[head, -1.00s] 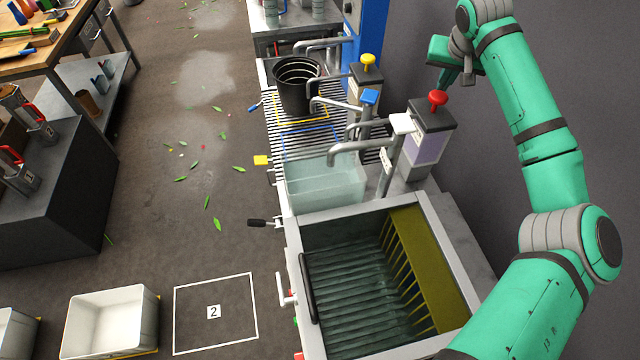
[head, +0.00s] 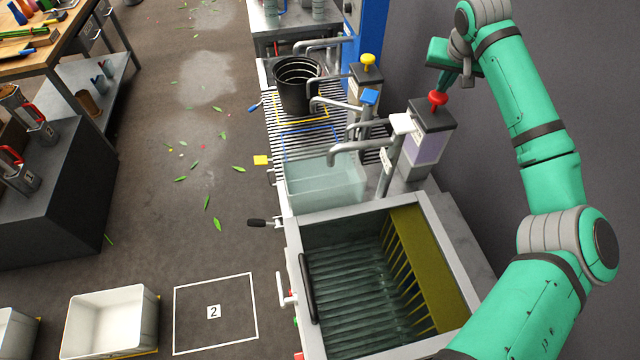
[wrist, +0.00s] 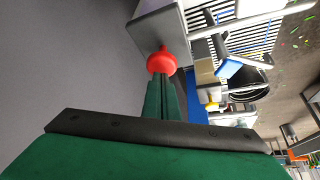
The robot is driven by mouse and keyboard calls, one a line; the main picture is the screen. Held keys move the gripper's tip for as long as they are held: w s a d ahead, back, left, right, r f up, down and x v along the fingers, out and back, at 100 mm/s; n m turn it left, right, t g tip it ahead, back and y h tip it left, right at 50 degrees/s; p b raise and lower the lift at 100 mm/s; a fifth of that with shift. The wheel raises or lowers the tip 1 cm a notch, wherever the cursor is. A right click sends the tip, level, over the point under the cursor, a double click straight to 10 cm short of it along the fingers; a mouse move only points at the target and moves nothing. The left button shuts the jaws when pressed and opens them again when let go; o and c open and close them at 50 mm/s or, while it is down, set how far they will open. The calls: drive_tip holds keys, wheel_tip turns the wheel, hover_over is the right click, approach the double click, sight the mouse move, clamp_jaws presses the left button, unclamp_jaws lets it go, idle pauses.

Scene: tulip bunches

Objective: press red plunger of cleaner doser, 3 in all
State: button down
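The cleaner doser (head: 427,147) is a grey-topped dispenser with a pale lilac front and a curved grey spout. Its red plunger (head: 438,98) stands up on top. My gripper (head: 443,86) is right by the plunger in the head view, its fingertips at or just above the red knob. In the wrist view the red plunger (wrist: 161,61) is directly beyond the fingertips of my gripper (wrist: 161,80). The two green fingers are together with nothing between them. I cannot tell whether the tips touch the knob.
The spout reaches over a clear water-filled tub (head: 325,183). Dosers with a yellow plunger (head: 367,61) and a blue plunger (head: 370,97) stand farther back. A black bucket (head: 296,90) stands on the slatted rack. A ribbed sink (head: 345,265) is in front.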

sight(439, 95)
drive_tip(key=shift+f, duration=1.7)
drive_tip(key=shift+r, duration=3.4)
drive_tip(key=shift+f, duration=1.5)
drive_tip(key=shift+f, duration=0.1)
drive_tip(key=shift+f, duration=1.8)
drive_tip(key=shift+r, duration=3.4)
